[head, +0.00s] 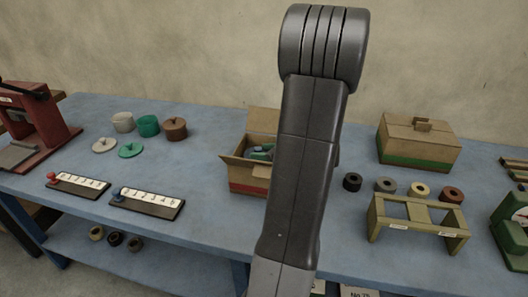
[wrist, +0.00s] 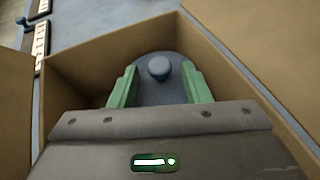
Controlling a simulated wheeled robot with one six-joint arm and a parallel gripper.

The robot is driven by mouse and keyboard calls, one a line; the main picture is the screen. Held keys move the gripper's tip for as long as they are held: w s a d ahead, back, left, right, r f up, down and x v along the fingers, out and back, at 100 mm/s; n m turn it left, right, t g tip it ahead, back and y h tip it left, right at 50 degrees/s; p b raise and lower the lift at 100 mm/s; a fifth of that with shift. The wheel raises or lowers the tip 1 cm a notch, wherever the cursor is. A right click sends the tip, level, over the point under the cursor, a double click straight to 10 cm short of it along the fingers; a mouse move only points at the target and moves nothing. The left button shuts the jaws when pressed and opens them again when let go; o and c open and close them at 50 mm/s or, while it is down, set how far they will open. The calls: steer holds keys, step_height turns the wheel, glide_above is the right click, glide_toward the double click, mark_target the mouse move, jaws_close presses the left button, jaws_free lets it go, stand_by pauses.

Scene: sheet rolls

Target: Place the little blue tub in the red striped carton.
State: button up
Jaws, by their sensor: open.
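The red striped carton (head: 248,187) stands open on the blue bench, partly hidden behind my arm in the head view. Its cardboard walls (wrist: 75,78) surround my gripper in the wrist view. The little blue tub (wrist: 160,92), with a round knob on its lid, is inside the carton, upright as far as I can tell. My gripper (wrist: 160,88) is open, its green fingers on either side of the tub. I cannot tell whether they touch it. The fingers and carton hide the tub's lower part.
Cream, green and brown tubs (head: 174,128) stand at the back left, with loose lids in front. Two numbered boards (head: 147,203) lie nearer. A green striped box (head: 418,144), several rolls (head: 386,186) and a wooden stand (head: 417,217) are to the right.

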steer(key=shift+r, duration=0.1)
steer(key=shift+d+r, duration=0.15)
steer(key=shift+r, duration=0.05)
steer(key=v, duration=1.1)
steer(key=shift+s+d+p, duration=0.25)
steer(key=shift+d+p, duration=0.05)
steer(key=shift+p, duration=0.1)
steer(key=shift+a, duration=0.1)
steer(key=b+x, duration=0.1)
steer(key=x, duration=1.1)
steer(key=shift+a+f, duration=0.1)
steer(key=shift+f, duration=0.2)
steer(key=shift+r+p, duration=0.4)
steer(key=shift+r, duration=0.95)
steer(key=shift+f, duration=0.1)
